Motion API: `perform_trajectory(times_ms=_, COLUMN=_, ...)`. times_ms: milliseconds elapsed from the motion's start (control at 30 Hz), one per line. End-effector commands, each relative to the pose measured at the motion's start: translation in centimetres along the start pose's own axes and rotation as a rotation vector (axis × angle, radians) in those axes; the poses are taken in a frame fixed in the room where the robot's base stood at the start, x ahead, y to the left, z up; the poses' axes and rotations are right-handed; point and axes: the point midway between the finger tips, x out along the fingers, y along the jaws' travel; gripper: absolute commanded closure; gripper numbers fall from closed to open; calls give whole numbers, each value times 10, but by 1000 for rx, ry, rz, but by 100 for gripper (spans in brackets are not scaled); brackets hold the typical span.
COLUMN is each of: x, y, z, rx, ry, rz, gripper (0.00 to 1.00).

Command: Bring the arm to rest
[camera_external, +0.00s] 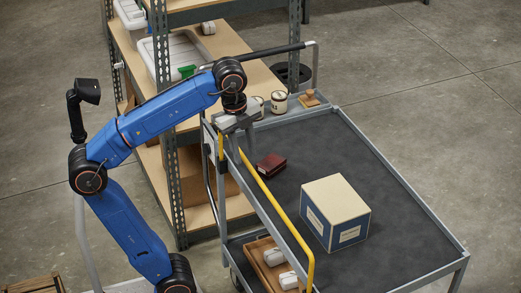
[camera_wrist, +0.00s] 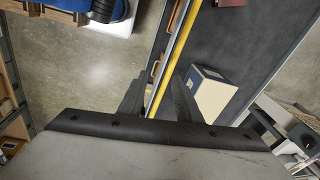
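My gripper (camera_external: 236,138) hangs from my raised blue arm over the left edge of the grey cart (camera_external: 395,178), near its far end. In the wrist view the two dark fingers of my gripper (camera_wrist: 158,92) stand apart with nothing held between them. The cart's yellow rail (camera_external: 284,215) runs through the gap between the fingers in the wrist view (camera_wrist: 168,50). How far the fingertips are from the rail I cannot tell.
A cream and blue box (camera_external: 335,212) and a dark red box (camera_external: 271,163) stand on the cart top. Small jars (camera_external: 279,102) and a wooden stamp (camera_external: 310,97) are at its far end. Shelving (camera_external: 165,90) stands close behind my arm. A wooden tray (camera_external: 262,262) sits lower on the cart.

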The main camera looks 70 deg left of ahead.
Motion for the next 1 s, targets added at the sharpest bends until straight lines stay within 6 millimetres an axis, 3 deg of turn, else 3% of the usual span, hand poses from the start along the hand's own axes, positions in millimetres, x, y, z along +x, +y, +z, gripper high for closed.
perform_trajectory(times_ms=233, x=115, y=30, z=26, rx=-392, ry=72, rz=51, gripper=69)
perform_trajectory(times_ms=600, x=281, y=50, z=70, rx=-1089, ry=116, rz=-156, gripper=69)
perform_trajectory(times_ms=800, x=335, y=61, z=85, rx=-1310, ry=170, rz=-233, gripper=69)
perform_trajectory(times_ms=1000, x=350, y=64, z=89, rx=-1376, ry=194, rz=-254, gripper=69)
